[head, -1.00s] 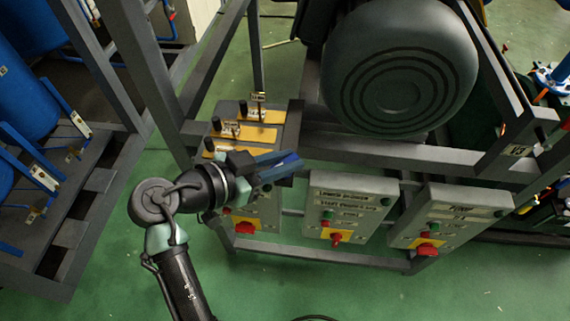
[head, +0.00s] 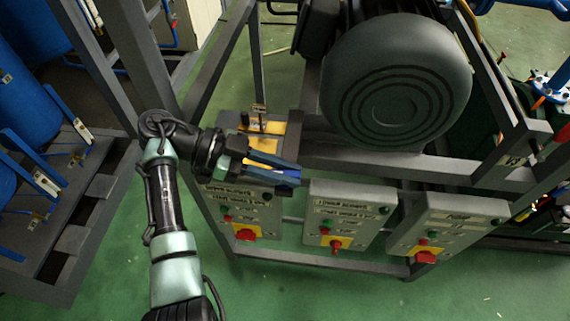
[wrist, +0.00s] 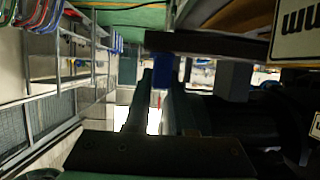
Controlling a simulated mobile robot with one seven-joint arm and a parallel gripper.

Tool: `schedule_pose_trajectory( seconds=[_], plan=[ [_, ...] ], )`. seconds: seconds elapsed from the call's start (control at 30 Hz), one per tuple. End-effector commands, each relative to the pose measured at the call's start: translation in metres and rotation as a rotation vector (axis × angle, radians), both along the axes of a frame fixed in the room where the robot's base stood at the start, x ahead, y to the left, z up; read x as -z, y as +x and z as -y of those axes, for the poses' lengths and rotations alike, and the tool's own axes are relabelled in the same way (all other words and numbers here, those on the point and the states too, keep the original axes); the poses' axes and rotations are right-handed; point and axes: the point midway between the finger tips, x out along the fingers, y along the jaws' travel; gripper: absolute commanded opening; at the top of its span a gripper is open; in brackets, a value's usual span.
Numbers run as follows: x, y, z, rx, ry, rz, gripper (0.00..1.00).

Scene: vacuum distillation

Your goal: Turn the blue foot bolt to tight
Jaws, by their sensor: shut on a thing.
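The blue foot bolt (wrist: 163,69) shows in the wrist view as a small blue upright piece below a dark frame bar. It sits between the two fingertips of my gripper (wrist: 161,82), which is shut on it. In the head view my gripper (head: 288,174) reaches right, in front of the frame beside the yellow-labelled panel. The fingers look dark blue there, and I cannot separate the bolt from them. The bolt's lower part and its thread are hidden, so I cannot tell how tight it is.
Control boxes with red knobs, a middle one (head: 345,212) and a right one (head: 440,232), hang on the frame right of my gripper. A large dark motor (head: 395,85) sits above. Blue tanks (head: 35,130) stand at left. Green floor (head: 330,295) is open in front.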

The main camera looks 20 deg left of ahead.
Motion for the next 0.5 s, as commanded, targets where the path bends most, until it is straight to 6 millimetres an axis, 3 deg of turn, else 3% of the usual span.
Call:
schedule_pose_trajectory(
  seconds=[0.5],
  plan=[
    [0.0036,-0.0013,0.0016,0.066,0.000,-0.007,0.00]
  ],
)
